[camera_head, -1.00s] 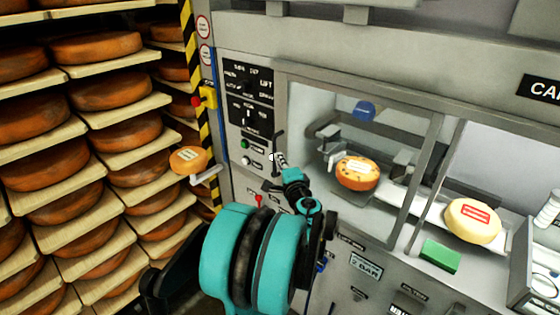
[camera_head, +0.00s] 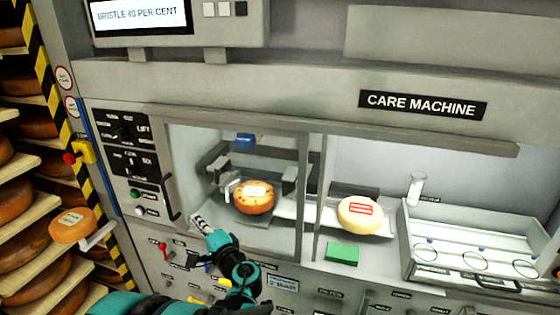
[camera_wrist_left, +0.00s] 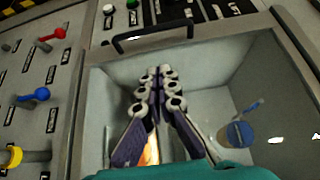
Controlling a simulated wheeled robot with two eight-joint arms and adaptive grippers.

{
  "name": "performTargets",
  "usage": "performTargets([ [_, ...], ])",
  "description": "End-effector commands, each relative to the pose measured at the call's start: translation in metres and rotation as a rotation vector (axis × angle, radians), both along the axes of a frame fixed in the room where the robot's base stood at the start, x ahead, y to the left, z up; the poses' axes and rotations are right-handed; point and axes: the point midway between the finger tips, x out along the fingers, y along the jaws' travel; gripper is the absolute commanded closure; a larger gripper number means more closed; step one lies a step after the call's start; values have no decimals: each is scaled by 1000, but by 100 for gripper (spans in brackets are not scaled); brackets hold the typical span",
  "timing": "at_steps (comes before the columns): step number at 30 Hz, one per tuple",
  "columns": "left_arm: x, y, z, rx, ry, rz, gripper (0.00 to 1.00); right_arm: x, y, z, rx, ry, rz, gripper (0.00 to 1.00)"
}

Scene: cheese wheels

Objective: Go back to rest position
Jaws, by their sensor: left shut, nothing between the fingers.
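My left gripper (camera_head: 201,222) is in front of the lower left part of the care machine's window, a little right of and below the black door handle (camera_head: 172,198). In the left wrist view its fingers (camera_wrist_left: 160,80) lie close together, shut and empty, with the black handle (camera_wrist_left: 152,38) beyond their tips. My teal arm comes up from the bottom of the head view. My right gripper is not in view.
The care machine (camera_head: 300,85) fills the middle. Behind its window sits a spotted orange cheese wheel (camera_head: 254,205). A pale cheese wheel (camera_head: 360,222) with a red label and a green block (camera_head: 342,253) are further right. Shelves (camera_head: 22,212) of cheese stand left.

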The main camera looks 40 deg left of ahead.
Motion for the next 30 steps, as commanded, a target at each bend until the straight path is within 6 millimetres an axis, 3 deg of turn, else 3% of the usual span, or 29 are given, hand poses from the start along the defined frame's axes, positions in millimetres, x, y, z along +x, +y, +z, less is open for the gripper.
performTargets([
  [5,1,-3,-2,-18,-9,-6,100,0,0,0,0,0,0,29],
  [8,5,-19,-10,-111,-54,-32,100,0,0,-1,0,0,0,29],
  [10,11,-42,-23,-236,-107,-63,100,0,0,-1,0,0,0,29],
  [14,20,-114,-56,-567,-212,-140,100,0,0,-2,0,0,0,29],
  [18,17,-215,-89,-959,-275,-212,100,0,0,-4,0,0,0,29],
  [21,6,-282,-102,-1199,-287,-245,100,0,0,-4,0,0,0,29],
  [24,-6,-333,-108,-1378,-283,-264,100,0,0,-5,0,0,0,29],
  [27,-16,-365,-109,-1493,-276,-272,100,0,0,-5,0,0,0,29],
  [30,-21,-380,-108,-1547,-271,-274,100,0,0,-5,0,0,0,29],
])
